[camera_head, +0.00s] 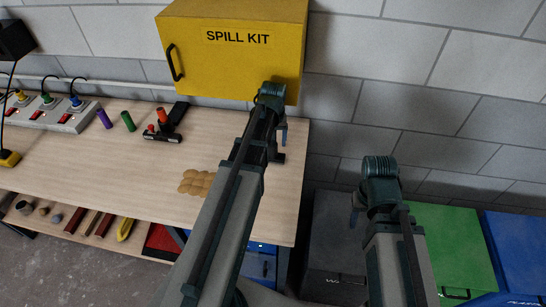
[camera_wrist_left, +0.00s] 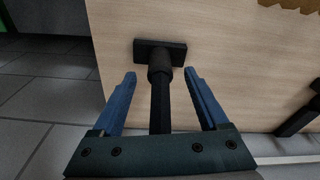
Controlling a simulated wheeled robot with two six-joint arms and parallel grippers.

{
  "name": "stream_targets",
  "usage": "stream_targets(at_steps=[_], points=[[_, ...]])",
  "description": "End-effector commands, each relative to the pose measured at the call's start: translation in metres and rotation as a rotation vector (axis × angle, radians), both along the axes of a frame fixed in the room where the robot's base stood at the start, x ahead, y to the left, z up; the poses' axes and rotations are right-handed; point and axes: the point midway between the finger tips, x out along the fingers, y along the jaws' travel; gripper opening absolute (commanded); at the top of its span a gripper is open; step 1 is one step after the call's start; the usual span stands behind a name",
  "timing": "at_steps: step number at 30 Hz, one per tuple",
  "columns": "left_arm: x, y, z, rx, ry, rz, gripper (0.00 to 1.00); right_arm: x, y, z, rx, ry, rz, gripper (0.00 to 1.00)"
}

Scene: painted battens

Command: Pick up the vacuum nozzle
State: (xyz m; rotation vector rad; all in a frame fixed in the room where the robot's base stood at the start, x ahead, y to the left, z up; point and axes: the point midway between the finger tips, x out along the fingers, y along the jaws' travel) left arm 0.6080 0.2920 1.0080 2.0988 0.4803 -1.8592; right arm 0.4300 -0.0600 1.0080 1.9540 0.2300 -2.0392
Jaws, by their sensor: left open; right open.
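The vacuum nozzle (camera_wrist_left: 160,52) is black and T-shaped, with a wide flat head and a round tube. It lies on the bench top near its right end; in the head view only a black part of it (camera_head: 279,157) shows beside my arm. My left gripper (camera_wrist_left: 162,85) is open and empty, its blue fingers on either side of the tube; I see no contact. In the head view my left gripper (camera_head: 283,131) is mostly hidden by its own arm. My right gripper (camera_head: 354,213) is open, right of the bench, away from the nozzle.
The wooden bench (camera_head: 120,165) holds a power strip (camera_head: 50,116), purple (camera_head: 104,118) and green (camera_head: 128,121) cylinders, a black-and-orange tool (camera_head: 165,131) and a tan scalloped mat (camera_head: 196,182). A yellow spill kit box (camera_head: 230,55) hangs behind. Bins, one green (camera_head: 450,240), stand at right.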

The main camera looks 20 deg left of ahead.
Motion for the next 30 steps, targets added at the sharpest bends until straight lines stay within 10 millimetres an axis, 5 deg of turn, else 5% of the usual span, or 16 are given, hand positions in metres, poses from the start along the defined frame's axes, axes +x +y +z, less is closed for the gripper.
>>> stream_targets(at_steps=[7,17,30], points=[[0.004,0.002,-0.038,0.0,0.0,0.0,0.77,0.0,0.0,-0.038,0.0,0.0,-0.001,0.5],[0.004,0.002,-0.041,0.0,0.0,0.0,0.77,0.0,0.0,-0.041,0.0,0.0,-0.002,0.5],[0.004,0.002,-0.041,0.0,0.0,0.0,0.01,0.0,0.0,-0.041,0.0,0.0,-0.002,0.5]])
